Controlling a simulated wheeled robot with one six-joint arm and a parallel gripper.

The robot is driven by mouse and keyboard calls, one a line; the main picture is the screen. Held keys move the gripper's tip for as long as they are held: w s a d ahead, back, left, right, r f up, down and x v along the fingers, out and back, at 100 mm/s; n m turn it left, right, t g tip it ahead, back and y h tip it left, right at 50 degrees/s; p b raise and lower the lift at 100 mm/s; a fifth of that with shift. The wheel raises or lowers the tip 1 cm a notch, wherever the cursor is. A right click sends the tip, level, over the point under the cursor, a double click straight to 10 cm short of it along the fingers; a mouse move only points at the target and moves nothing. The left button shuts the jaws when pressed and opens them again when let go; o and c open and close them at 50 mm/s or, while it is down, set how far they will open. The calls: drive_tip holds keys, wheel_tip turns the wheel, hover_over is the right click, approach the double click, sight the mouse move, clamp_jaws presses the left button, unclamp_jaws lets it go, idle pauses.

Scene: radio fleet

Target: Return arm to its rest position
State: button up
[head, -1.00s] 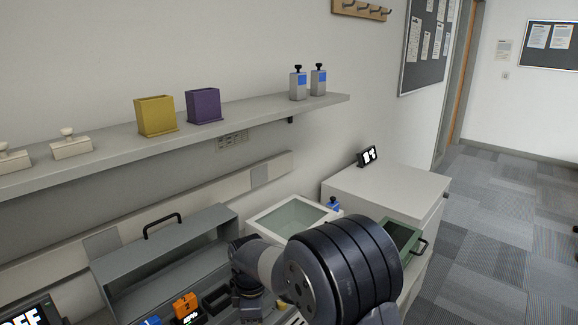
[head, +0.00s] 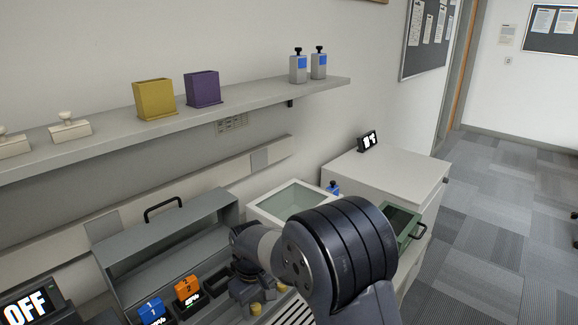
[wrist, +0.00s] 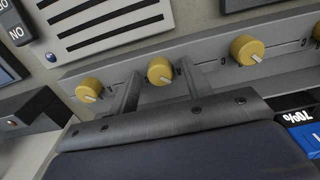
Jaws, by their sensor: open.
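My arm stretches over the bench in the head view, its dark, ribbed joint in front of the white bin and the bench's right part.
An open grey case (head: 167,236) stands left of my arm, with blue (head: 151,310) and orange (head: 187,288) blocks before it. A white bin (head: 262,208), a cabinet (head: 385,178) and a green tray (head: 403,222) lie behind and right. A shelf (head: 120,139) runs above.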

drive_tip(key=m, duration=1.1)
drive_tip(key=shift+m, duration=2)
